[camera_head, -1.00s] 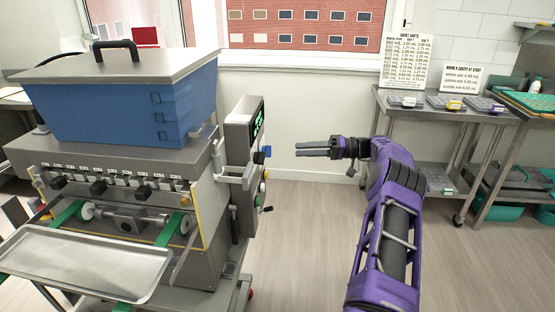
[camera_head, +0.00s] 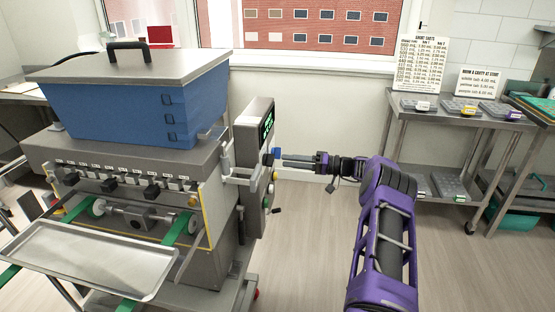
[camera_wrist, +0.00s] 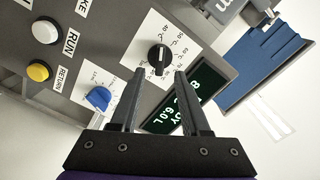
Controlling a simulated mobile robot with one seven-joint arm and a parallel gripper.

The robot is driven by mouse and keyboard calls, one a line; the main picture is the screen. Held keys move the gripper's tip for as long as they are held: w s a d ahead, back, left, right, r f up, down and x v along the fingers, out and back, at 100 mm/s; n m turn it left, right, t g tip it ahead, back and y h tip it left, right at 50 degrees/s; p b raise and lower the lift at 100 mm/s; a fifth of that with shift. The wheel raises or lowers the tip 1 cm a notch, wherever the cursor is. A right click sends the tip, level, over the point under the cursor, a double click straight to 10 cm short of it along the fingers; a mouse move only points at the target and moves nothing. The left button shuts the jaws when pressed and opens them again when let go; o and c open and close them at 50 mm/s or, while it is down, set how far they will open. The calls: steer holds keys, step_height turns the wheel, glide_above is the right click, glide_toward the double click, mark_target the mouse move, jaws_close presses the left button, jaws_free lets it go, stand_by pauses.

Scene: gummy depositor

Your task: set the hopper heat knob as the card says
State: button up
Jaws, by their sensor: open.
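The black heat knob (camera_wrist: 158,55) shows in the wrist view on a white dial plate marked in °C, with 40°C and 50°C among its marks. Its exact setting is too small to read surely. My gripper (camera_wrist: 158,76) is open, and the knob appears between and just beyond its fingertips. I cannot tell if they touch it. In the head view my gripper (camera_head: 284,159) points left at the control panel (camera_head: 250,150), close to its face. Two printed cards, a tall one (camera_head: 420,65) and a smaller one (camera_head: 477,83), stand at the back right.
A blue knob (camera_wrist: 98,98), a white RUN button (camera_wrist: 46,32), a yellow RETURN button (camera_wrist: 38,71) and a lit display (camera_wrist: 196,98) surround the dial. The blue hopper (camera_head: 130,110) and a metal tray (camera_head: 85,260) are at left. Floor right of the machine is clear.

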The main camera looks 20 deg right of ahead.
mark_target(269, 160)
steer(key=shift+x, duration=2.25)
steer(key=shift+c, duration=0.2)
jaws_close()
